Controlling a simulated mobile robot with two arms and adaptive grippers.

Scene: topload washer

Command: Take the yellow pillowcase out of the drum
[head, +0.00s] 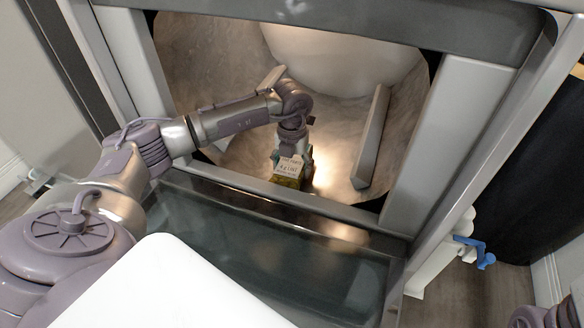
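The drum (210,75) of the washer is a brushed-metal tub seen through the square top opening. My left arm reaches over the front edge into it. My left gripper (291,180) points down, low in the drum near its front wall. A small yellow-olive patch (288,183) shows right at its fingertips; it may be the yellow pillowcase, but most of it is hidden by the gripper. I cannot tell whether the fingers are closed on it. My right gripper is out of view; only a bit of my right arm shows at the bottom right corner.
A pale rounded agitator (345,55) fills the back of the drum. A raised fin (373,138) stands right of my gripper. The grey opening frame (450,125) and dark glass lid panel (270,250) border it. A blue-handled white fitting (478,254) is outside, right.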

